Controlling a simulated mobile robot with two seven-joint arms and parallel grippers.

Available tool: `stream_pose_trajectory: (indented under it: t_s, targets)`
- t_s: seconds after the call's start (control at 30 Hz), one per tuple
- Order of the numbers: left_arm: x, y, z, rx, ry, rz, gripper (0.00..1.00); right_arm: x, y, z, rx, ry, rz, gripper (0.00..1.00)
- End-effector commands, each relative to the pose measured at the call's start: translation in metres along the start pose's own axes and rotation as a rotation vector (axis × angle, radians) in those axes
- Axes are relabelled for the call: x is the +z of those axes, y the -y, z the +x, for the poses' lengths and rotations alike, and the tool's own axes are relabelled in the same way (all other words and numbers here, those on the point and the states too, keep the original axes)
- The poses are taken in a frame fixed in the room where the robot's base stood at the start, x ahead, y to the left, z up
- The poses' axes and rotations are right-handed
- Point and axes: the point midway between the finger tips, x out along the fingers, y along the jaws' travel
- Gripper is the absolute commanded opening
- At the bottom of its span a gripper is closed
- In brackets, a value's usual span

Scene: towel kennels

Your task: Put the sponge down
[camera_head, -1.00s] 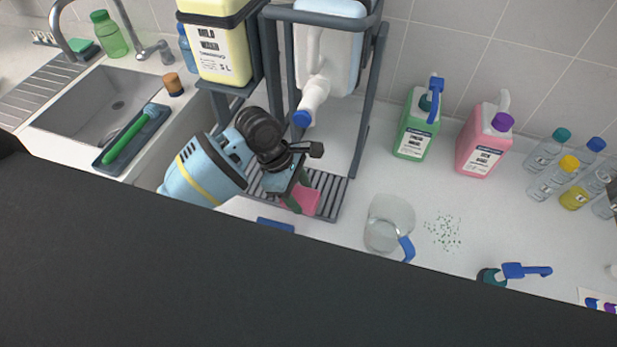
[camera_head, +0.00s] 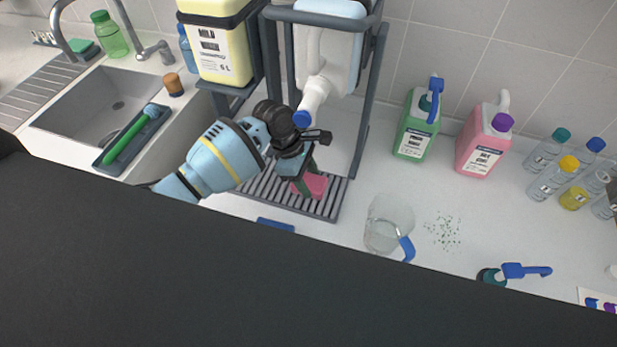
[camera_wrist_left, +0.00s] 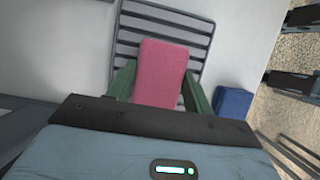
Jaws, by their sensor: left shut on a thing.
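The pink sponge (camera_head: 316,184) is between the fingers of my left gripper (camera_head: 304,180), over the grey slatted drip tray (camera_head: 268,190) at the foot of the dark rack. In the left wrist view the sponge (camera_wrist_left: 162,72) stands lengthwise between the two green fingers (camera_wrist_left: 155,92), which are shut on it. The slats (camera_wrist_left: 128,45) show behind and around it. I cannot tell whether the sponge touches the tray. My right gripper is not in view.
A blue block (camera_head: 275,225) lies in front of the tray. The rack (camera_head: 366,100) rises behind, holding a yellow jug (camera_head: 222,50) and a white container whose spout (camera_head: 314,95) hangs near my wrist. The sink (camera_head: 85,100) is at left.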

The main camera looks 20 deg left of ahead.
Motion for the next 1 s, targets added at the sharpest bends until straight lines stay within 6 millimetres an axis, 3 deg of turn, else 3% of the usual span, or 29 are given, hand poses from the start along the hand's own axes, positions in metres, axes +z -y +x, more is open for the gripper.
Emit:
stream_pose_trajectory:
  t_s: [0.37,0.4,0.57,1.0]
  targets:
    - [-0.0008,-0.0002,0.0038,0.001,0.001,0.001,0.27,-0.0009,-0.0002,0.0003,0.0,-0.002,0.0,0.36]
    - [-0.0008,-0.0003,0.0038,0.002,0.002,0.001,0.54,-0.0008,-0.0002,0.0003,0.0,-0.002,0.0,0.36]
    - [-0.0009,-0.0003,0.0036,0.002,0.001,0.001,0.73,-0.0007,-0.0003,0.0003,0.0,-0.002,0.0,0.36]
    - [-0.0023,-0.0051,-0.0057,0.004,0.0,0.0,0.73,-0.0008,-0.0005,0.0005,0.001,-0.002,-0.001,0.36]
